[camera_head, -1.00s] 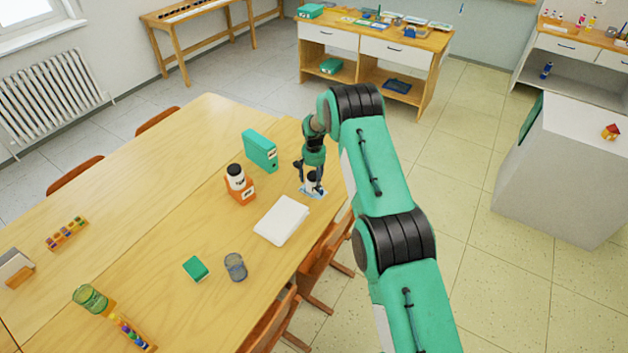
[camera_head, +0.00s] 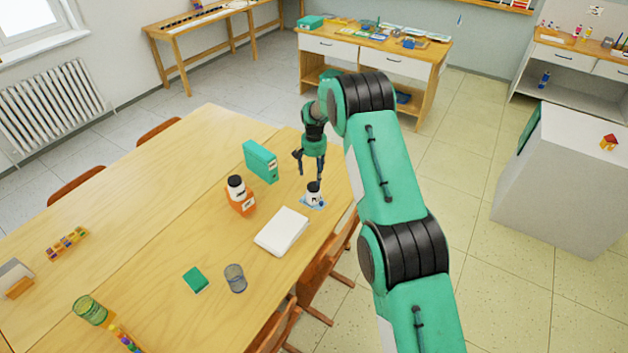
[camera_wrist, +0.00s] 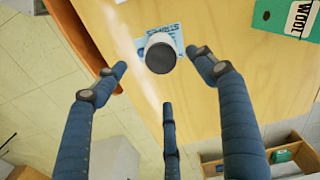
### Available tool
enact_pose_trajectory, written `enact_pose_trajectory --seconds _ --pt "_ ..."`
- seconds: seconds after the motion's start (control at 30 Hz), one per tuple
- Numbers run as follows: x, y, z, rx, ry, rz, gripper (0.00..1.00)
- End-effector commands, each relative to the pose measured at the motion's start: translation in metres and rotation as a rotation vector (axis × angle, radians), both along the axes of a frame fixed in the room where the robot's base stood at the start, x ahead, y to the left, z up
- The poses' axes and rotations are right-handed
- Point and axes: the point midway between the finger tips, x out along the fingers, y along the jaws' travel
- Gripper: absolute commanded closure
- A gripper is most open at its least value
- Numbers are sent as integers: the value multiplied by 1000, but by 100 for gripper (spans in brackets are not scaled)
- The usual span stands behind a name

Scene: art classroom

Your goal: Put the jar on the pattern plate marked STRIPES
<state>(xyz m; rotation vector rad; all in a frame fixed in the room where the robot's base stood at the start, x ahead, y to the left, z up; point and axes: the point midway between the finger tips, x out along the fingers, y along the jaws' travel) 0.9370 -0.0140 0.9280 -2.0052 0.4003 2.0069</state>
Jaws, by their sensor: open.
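A white jar with a black lid (camera_head: 314,191) stands upright on a light-blue pattern plate (camera_head: 322,205) near the right edge of the big table. In the wrist view the jar (camera_wrist: 160,56) covers part of the plate (camera_wrist: 174,32); the plate's lettering is partly hidden and looks like STRIPES, though small. My gripper (camera_head: 309,169) is open and empty above the jar, apart from it. In the wrist view my gripper's fingers (camera_wrist: 157,72) are spread, with the jar just beyond their tips.
A green binder (camera_head: 261,160) stands upright behind and left of the plate. Chairs (camera_head: 325,278) line the near edge.

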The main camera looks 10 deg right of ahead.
Motion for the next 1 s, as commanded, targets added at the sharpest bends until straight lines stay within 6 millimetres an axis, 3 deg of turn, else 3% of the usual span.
enact_pose_trajectory --seconds 0.23,1.0 --pt "0 0 19 0 -1 0 29" --pt "0 0 26 0 -3 2 29"
